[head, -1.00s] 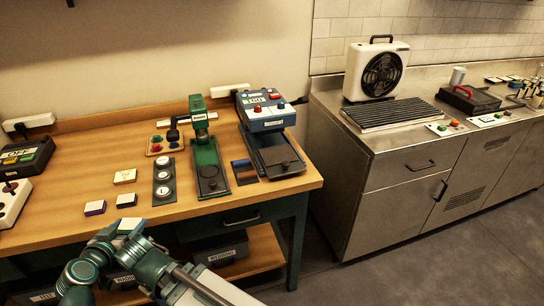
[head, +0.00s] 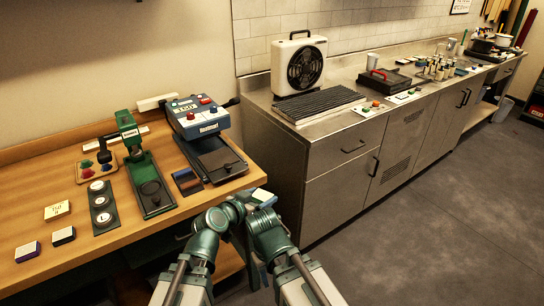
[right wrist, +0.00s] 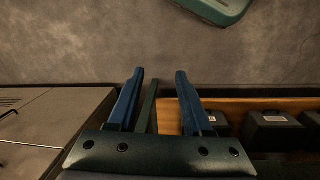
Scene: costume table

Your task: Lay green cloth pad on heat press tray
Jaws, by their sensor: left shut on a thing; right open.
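The heat press (head: 203,118) is a blue machine with a display and red buttons at the table's right end. Its dark tray (head: 222,166), with a knob on it, sticks out toward the front. My left gripper (head: 250,203) is shut on a small pale-topped pad (head: 263,196), held off the table's front right corner, to the right of and nearer than the tray. The pad's edge colour is hard to make out now. My right gripper, beside the left arm in the head view, shows in the right wrist view (right wrist: 160,95) as open and empty, over the floor.
Left of the tray are a brown-and-blue swatch (head: 187,181), a green press (head: 150,187) and a strip with round dials (head: 102,207). Two other pads (head: 27,251) (head: 63,236) lie at the table's front left. A steel counter (head: 330,135) stands right, across a gap.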

